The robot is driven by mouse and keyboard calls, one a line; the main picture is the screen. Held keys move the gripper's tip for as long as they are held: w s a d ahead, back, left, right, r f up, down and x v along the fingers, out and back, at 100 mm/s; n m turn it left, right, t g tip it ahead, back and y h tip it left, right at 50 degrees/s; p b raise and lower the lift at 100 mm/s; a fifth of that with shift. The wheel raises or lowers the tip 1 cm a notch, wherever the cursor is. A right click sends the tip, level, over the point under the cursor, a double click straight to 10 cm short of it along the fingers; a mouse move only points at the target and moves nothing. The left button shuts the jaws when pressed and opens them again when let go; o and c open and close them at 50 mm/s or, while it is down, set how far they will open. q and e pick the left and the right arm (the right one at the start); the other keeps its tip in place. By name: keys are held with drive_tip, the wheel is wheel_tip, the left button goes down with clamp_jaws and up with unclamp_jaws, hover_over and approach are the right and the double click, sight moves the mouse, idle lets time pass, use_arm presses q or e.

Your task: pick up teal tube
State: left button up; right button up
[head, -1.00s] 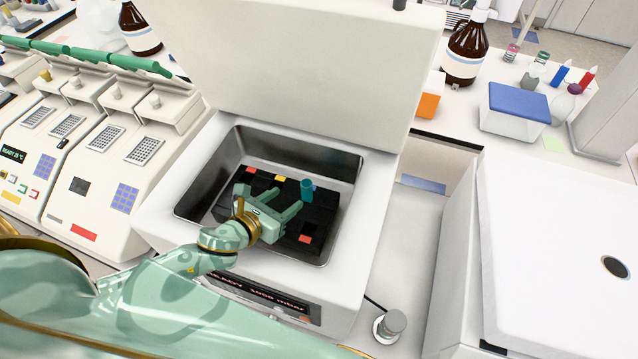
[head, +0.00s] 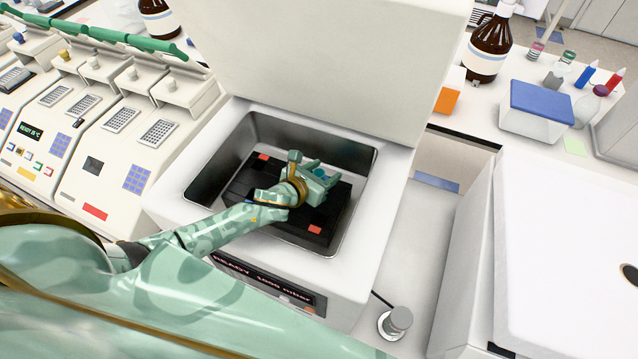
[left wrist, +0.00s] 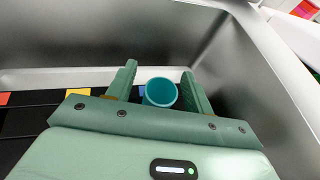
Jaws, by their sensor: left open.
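The teal tube (left wrist: 160,92) stands in the black rack, its round open top between the two fingers of my left gripper (left wrist: 156,90) in the left wrist view. The fingers are open, one on each side of it. In the head view my left gripper (head: 318,170) is down inside the metal basin and hides most of the tube; a little teal (head: 326,171) shows between the fingers. The black rack (head: 325,212) lies in the basin and carries red and other coloured squares. My right gripper is in neither view.
The steel basin walls (head: 212,178) surround the rack closely. A raised white lid (head: 330,60) stands behind it. Thermal cyclers (head: 130,150) stand to the left. A brown bottle (head: 489,45) and a blue-lidded box (head: 540,108) are at the back right.

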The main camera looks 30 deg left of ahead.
use_arm(q)
drive_tip(key=shift+c, duration=0.3)
drive_tip(key=c, duration=1)
drive_tip(key=shift+r, duration=0.1)
